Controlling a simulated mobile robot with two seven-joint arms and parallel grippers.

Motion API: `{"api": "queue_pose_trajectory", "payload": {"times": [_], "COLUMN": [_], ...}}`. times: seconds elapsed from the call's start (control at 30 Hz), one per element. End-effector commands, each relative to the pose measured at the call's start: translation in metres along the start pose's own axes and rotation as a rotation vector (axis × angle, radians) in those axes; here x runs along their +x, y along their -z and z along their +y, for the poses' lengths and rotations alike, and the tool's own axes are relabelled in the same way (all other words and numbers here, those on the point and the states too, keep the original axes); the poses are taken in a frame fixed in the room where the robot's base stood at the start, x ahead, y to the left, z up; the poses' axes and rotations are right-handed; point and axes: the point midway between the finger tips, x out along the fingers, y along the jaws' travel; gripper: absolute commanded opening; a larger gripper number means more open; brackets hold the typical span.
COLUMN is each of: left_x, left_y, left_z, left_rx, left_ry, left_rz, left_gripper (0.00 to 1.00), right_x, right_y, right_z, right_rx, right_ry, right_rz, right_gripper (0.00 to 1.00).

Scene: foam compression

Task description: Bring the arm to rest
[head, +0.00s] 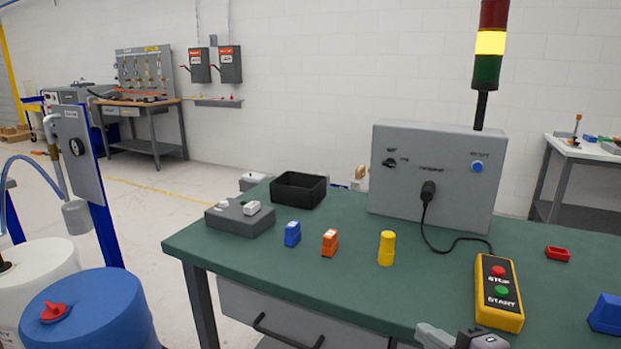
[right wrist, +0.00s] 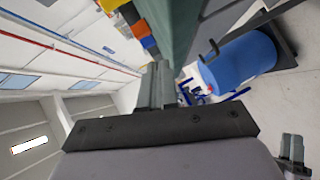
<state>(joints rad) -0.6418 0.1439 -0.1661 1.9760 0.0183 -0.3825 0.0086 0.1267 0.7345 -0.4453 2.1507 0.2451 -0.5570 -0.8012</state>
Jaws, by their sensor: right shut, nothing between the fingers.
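My right gripper (head: 436,334) shows at the bottom edge of the head view, in front of the green-topped table (head: 340,265); much of it is cut off. In the right wrist view its two fingers (right wrist: 160,84) lie together, shut with nothing between them. The table's edge and the coloured blocks on it appear beyond the fingers there. A grey piece at the lower right of the right wrist view (right wrist: 292,150) looks like my left gripper, too small to tell its state. My left arm does not show in the head view.
On the table stand a grey control box (head: 436,178), a yellow STOP/START pendant (head: 499,315), a black bin (head: 298,188), a grey block fixture (head: 239,220), and blue (head: 292,234), orange (head: 330,242) and yellow (head: 386,248) pieces. Blue drum (head: 85,310) stands left. The signal tower (head: 490,43) glows yellow.

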Motion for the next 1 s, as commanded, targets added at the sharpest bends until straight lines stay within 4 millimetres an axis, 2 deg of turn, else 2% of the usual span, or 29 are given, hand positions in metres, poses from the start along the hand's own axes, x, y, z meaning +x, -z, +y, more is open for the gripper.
{"api": "queue_pose_trajectory", "payload": {"times": [0.03, 0.27, 0.4, 0.5, 0.6, 0.77, 1.0], "left_x": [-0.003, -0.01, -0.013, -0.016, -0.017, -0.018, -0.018], "left_y": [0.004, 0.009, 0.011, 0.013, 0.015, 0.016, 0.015], "left_z": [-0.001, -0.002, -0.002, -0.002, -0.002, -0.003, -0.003], "left_rx": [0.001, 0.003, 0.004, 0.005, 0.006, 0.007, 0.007], "left_ry": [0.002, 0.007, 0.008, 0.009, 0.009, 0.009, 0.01], "left_rz": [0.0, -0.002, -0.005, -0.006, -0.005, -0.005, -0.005], "left_gripper": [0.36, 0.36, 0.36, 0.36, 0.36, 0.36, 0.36], "right_x": [-0.002, -0.023, -0.051, -0.074, -0.095, -0.114, -0.116], "right_y": [0.0, -0.007, -0.009, -0.009, -0.007, -0.005, -0.005], "right_z": [-0.021, -0.113, -0.173, -0.211, -0.239, -0.262, -0.265], "right_rx": [0.128, 0.659, 0.961, 1.139, 1.267, 1.367, 1.38], "right_ry": [0.019, 0.066, 0.081, 0.082, 0.078, 0.07, 0.068], "right_rz": [-0.014, -0.139, -0.26, -0.352, -0.427, -0.493, -0.501], "right_gripper": [0.0, 0.0, 0.0, 0.0, 0.0, 0.0, 0.0]}}
